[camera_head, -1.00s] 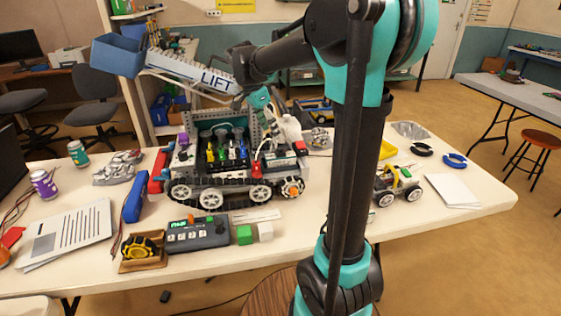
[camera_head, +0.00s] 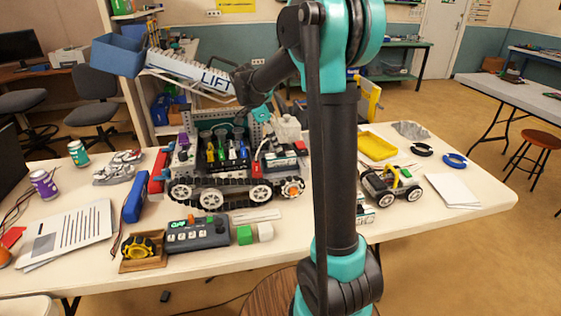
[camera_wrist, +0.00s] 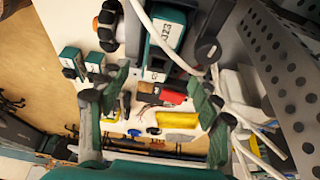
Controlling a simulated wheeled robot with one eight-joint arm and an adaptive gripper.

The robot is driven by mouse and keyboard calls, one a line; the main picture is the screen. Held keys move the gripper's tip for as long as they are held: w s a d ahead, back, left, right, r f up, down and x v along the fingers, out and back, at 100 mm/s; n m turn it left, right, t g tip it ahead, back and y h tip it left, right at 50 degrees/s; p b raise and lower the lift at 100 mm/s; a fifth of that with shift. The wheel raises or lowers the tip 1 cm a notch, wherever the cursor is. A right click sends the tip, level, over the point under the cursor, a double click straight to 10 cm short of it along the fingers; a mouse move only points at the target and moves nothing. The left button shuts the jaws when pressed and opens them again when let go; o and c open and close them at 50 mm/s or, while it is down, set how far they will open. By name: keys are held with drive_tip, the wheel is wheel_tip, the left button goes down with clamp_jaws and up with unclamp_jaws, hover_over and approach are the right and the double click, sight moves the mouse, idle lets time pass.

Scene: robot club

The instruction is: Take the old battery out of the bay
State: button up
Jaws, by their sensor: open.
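The rover with black tracks (camera_head: 222,185) stands on the white table, its top deck holding coloured parts. A dark teal box with a pale label (camera_head: 280,160), which looks like the battery, sits at the rover's right end. In the wrist view a teal box with a white lettered label (camera_wrist: 166,28) lies ahead of my gripper, beside a white cable. My gripper (camera_wrist: 158,80) is open, its two green fingers apart, with a red part (camera_wrist: 172,96) showing between them, at a depth I cannot judge. In the head view my gripper (camera_head: 262,114) is above the rover's deck and small.
Two teal-and-white blocks (camera_wrist: 82,62) stand on the table beyond the left finger. A grey perforated plate (camera_wrist: 285,70) rises close on the right, with white cables below it. A yellow tray (camera_head: 378,146) and small wheeled car (camera_head: 390,184) are to the right. A control box (camera_head: 198,234) is in front.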

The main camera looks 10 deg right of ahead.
sight(281, 152)
drive_tip(key=shift+x, duration=3)
drive_tip(key=shift+s, duration=0.1)
clamp_jaws()
